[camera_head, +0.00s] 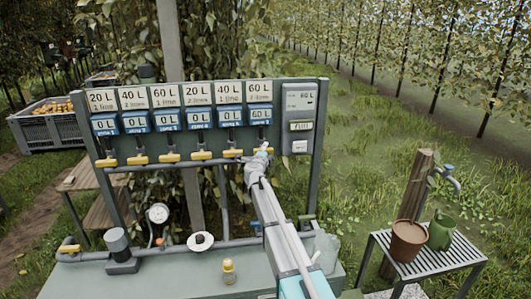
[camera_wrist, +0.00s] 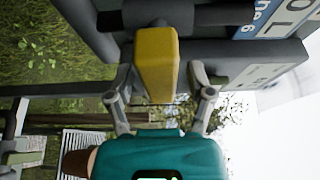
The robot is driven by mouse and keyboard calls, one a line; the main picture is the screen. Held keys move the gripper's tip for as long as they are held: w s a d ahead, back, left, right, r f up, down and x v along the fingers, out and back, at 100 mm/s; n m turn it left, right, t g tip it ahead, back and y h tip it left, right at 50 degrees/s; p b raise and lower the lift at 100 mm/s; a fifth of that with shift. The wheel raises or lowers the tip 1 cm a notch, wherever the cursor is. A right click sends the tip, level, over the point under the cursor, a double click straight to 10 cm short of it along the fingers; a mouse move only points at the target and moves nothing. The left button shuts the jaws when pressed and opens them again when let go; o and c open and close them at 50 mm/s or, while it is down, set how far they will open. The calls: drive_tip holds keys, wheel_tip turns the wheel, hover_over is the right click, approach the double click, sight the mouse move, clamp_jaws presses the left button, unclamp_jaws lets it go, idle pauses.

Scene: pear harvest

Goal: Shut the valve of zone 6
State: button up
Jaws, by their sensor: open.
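A row of yellow valve handles runs under the blue meters on the panel. The rightmost handle (camera_head: 271,150), under the sixth meter (camera_head: 260,115), is partly hidden by my gripper (camera_head: 261,152). The other handles, such as the fifth (camera_head: 232,153), lie crosswise. In the wrist view a yellow handle (camera_wrist: 156,65) stands between the two fingers of my gripper (camera_wrist: 160,84). The fingers are apart, one on each side of it, and I cannot tell whether either touches it. The gripper is open.
A grey control box (camera_head: 299,118) is at the panel's right. Below are a pipe with a gauge (camera_head: 158,213) and a bench with a yellow-capped bottle (camera_head: 229,271). A slatted table (camera_head: 462,262) with a brown pot (camera_head: 407,240) and green can (camera_head: 441,232) stands right.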

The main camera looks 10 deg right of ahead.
drive_tip(key=shift+s, duration=0.1)
drive_tip(key=v, duration=1.1)
drive_tip(key=shift+s+a, duration=0.2)
drive_tip(key=shift+s, duration=0.15)
drive_tip(key=s+a+f+n+y, duration=0.1)
drive_tip(key=s+a+n+y, duration=0.5)
drive_tip(key=n+y, duration=0.6)
drive_tip(key=s+a+f+n+g+y, duration=0.1)
drive_tip(key=s+a+f+n+g, duration=0.1)
drive_tip(key=s+f+n+g, duration=0.5)
drive_tip(key=s+d+f+n+g+h, duration=0.1)
drive_tip(key=s+d+f+g+h, duration=0.1)
drive_tip(key=s, duration=0.5)
drive_tip(key=s+d+f+n+g+h, duration=0.1)
drive_tip(key=s+d+f+g, duration=0.3)
drive_tip(key=s, duration=0.4)
drive_tip(key=s+d+f+n+g+h, duration=0.1)
drive_tip(key=s+d+f+g+h, duration=0.2)
drive_tip(key=s+d, duration=0.3)
drive_tip(key=shift+s+d+f+n+g, duration=0.3)
drive_tip(key=shift+s+f, duration=0.45)
drive_tip(key=shift+s, duration=0.15)
